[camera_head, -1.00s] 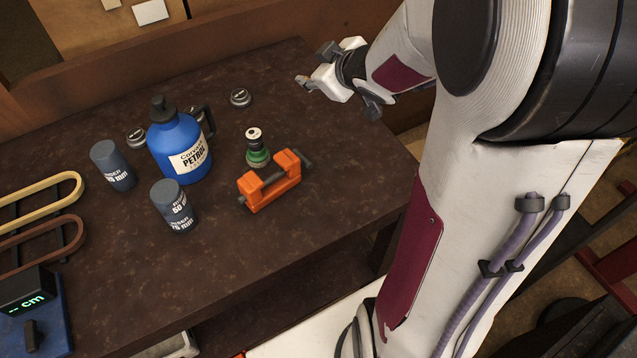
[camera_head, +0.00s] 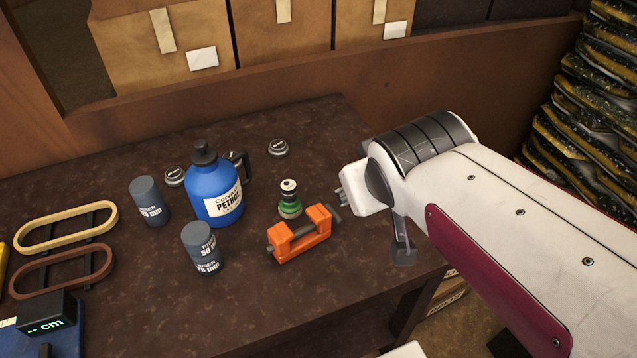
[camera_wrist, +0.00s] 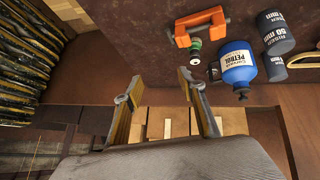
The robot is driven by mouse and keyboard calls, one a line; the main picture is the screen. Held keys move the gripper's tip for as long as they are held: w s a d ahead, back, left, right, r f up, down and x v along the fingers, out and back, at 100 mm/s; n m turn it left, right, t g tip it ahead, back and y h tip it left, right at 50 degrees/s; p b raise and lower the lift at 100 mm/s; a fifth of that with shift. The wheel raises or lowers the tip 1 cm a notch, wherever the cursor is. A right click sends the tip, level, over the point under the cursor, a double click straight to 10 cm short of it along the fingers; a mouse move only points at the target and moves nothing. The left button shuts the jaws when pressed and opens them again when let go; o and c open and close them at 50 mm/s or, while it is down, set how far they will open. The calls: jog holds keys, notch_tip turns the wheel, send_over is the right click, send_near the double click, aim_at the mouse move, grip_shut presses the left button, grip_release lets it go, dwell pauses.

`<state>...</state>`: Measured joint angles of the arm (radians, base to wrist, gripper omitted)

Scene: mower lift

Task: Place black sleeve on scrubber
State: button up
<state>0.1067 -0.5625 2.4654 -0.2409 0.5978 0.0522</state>
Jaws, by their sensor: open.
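A small upright piece (camera_head: 289,200) with a green base, a black middle and a pale top stands on the dark bench, just behind the orange clamp (camera_head: 300,234). I cannot tell whether its black part is a separate sleeve, and no thing is clearly a scrubber. The piece also shows in the wrist view (camera_wrist: 195,53), beyond my fingers. My gripper (camera_wrist: 161,77) is open and empty, its two fingers spread. In the head view it is mostly hidden by my own arm, to the right of the clamp and apart from it.
A blue petrol jug (camera_head: 213,192) stands left of the small piece. Dark riser cylinders (camera_head: 203,248) (camera_head: 149,201) and two round caps (camera_head: 278,147) (camera_head: 175,176) are around it. Belts on a rack (camera_head: 66,226) and a display (camera_head: 47,315) are at left. The bench front is clear.

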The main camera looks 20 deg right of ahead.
jog(key=s+a+f+g+y, duration=0.1)
jog(key=s+a+y, duration=0.1)
jog(key=s+a, duration=0.5)
jog(key=shift+s+f+g, duration=0.2)
jog(key=shift+s+g, duration=0.1)
jog(key=shift+s, duration=0.45)
dwell(0.5)
